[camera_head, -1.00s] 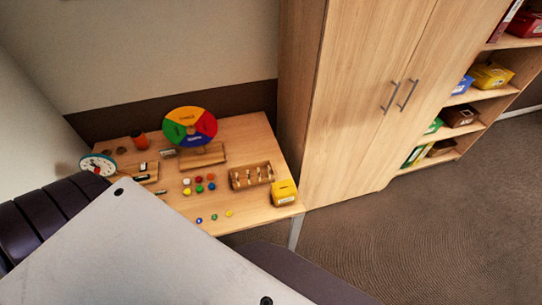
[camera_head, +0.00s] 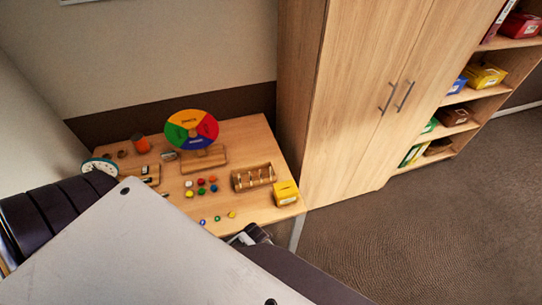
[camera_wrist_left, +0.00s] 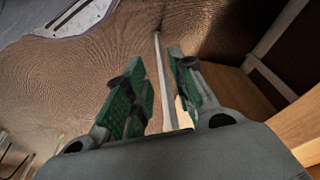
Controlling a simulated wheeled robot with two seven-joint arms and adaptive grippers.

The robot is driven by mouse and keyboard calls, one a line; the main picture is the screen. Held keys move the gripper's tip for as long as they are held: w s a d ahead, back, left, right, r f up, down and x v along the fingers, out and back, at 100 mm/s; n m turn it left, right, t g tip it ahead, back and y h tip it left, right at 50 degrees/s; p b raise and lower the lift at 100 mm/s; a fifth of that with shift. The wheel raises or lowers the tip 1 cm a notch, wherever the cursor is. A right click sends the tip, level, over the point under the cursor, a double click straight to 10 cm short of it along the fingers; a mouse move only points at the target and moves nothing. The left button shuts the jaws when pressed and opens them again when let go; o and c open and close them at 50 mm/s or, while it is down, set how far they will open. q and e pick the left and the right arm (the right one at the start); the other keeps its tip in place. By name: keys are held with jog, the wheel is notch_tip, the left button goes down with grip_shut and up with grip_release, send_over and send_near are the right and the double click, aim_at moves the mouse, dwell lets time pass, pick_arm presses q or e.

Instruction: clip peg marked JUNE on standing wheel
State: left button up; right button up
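The standing wheel (camera_head: 182,130) is a disc with yellow, red, blue and green sectors. Small dark and white pieces (camera_head: 148,169) lie at a wooden holder on the left; none can be read as JUNE. My left gripper (camera_wrist_left: 160,92) is open and empty in the left wrist view, with green-padded fingers apart over carpet.
A tall cabinet (camera_head: 345,110) stands close on the right. A pale table leg (camera_wrist_left: 168,85) is beyond the left fingers.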

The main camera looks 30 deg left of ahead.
pick_arm(q)
jog(key=w+d+r+m+h+p, duration=0.15)
jog(key=w+d+r, duration=0.3)
jog(key=r, duration=0.85)
jog(key=w+d+r+m+h, duration=0.1)
jog(key=w+d+r+m, duration=0.3)
jog(key=r, duration=0.9)
jog(key=w+a, duration=0.3)
jog(key=w+a+f+m+g+y, duration=0.1)
jog(key=w+a, duration=0.1)
jog(key=w, duration=0.1)
jog(key=w+a+m+g, duration=0.1)
jog(key=w+a, duration=0.2)
jog(key=w, duration=0.1)
jog(key=shift+a+f+y, duration=0.15)
jog(key=shift+a+y, duration=0.2)
jog(key=w+a+r+n, duration=0.1)
jog(key=w+a, duration=0.1)
jog(key=a, duration=0.4)
jog(key=w+a+r+y, duration=0.1)
jog(key=w+a, duration=0.2)
jog(key=a, duration=0.3)
jog(key=shift+r+n+g, duration=0.3)
jog(key=shift+r+n, duration=0.05)
jog(key=shift+r, duration=0.05)
jog(key=shift+f+b, duration=0.15)
jog(key=shift+b, duration=0.15)
jog(key=shift+f+b, duration=1.95)
jog(key=shift+b, duration=0.6)
jog(key=shift+f, duration=1.4)
